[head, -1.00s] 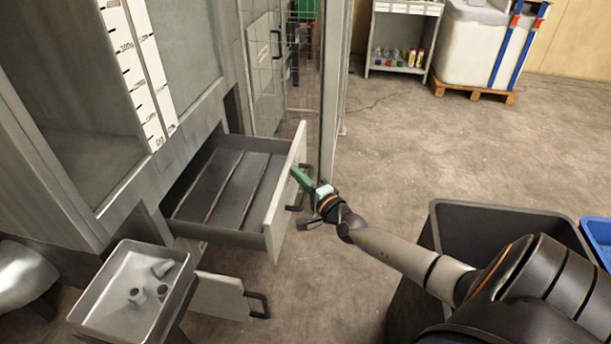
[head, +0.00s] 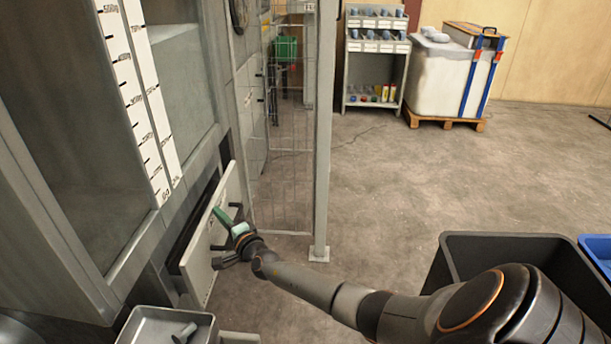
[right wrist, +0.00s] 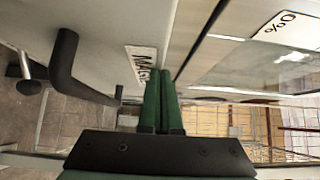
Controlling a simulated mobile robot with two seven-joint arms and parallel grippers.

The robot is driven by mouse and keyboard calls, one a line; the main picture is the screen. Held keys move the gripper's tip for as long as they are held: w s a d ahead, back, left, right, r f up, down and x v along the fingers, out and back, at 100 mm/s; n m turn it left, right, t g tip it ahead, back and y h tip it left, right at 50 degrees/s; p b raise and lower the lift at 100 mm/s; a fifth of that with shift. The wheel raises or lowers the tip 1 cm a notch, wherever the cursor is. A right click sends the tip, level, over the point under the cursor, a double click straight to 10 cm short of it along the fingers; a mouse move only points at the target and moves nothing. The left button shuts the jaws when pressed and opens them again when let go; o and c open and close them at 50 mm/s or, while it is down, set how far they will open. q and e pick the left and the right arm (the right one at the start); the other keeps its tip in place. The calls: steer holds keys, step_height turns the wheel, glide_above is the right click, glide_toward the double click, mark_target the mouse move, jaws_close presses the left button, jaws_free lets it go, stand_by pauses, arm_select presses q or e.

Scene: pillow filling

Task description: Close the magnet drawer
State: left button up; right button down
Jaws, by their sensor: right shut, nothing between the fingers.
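The magnet drawer (head: 205,250) is at the left in the head view, with its pale front standing only a little out from the grey cabinet. A dark gap shows behind the front. In the right wrist view the drawer front (right wrist: 110,28) carries a partly hidden label starting "MAG" and a black bar handle (right wrist: 68,70). My right gripper (head: 222,216) is at the outer face of the front, near its upper part. Its green fingers (right wrist: 162,105) are shut with nothing between them, at the label; exact contact is hard to tell. My left gripper is out of view.
A metal tray (head: 150,325) with a small grey part stands at the lower left. A grey post (head: 322,130) and wire mesh rise beyond the drawer. A black bin (head: 520,250) and a blue bin (head: 598,250) are at the right. Open floor lies between.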

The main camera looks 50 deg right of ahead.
mark_target(208, 218)
steer(key=w+a, duration=0.2)
steer(key=w, duration=0.1)
steer(key=shift+a+b, duration=0.25)
steer(key=shift+b, duration=0.15)
steer(key=shift+w+a+r, duration=0.1)
steer(key=shift+w, duration=0.05)
steer(key=shift+a+r, duration=0.1)
